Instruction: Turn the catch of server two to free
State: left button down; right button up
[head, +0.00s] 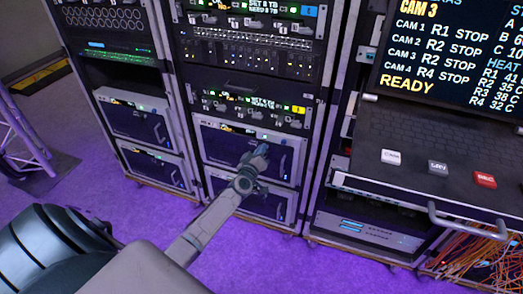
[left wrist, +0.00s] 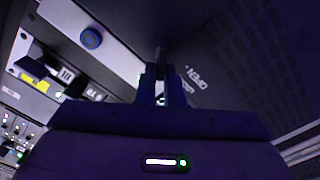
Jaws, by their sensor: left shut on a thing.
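My left gripper (head: 262,152) is at the front of the upper server (head: 215,140) in the middle rack. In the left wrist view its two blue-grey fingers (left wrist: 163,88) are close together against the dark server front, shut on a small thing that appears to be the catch. The fingers hide most of the catch, so its angle cannot be told. The word OPEN is printed on the panel just right of the fingers. No server number is readable. My right gripper is not in view.
Another server (head: 268,204) sits below in the middle rack, and two more (head: 135,120) are in the left rack. A console shelf (head: 440,150) with white, grey and red keys juts out at the right. Orange cables (head: 485,258) lie at lower right. The purple floor in front is clear.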

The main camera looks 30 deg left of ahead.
pick_arm(q)
jog(key=shift+s+a+f+n+b, duration=0.1)
jog(key=shift+f+n+b, duration=0.15)
jog(key=shift+n, duration=1.4)
jog(key=shift+w+a+f+n+b, duration=0.1)
jog(key=shift+f+n+b, duration=0.1)
jog(key=shift+n, duration=1.5)
jog(key=shift+s+a+f+n+b, duration=0.1)
jog(key=shift+f+n+b, duration=0.15)
jog(key=shift+n, duration=1.4)
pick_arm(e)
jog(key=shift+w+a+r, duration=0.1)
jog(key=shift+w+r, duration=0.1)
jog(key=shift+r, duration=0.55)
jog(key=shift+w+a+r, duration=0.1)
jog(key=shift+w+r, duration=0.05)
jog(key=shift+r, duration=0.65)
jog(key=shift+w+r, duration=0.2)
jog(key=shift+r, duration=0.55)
pick_arm(q)
jog(key=c, duration=1.6)
grip_release()
jog(key=shift+o, duration=0.2)
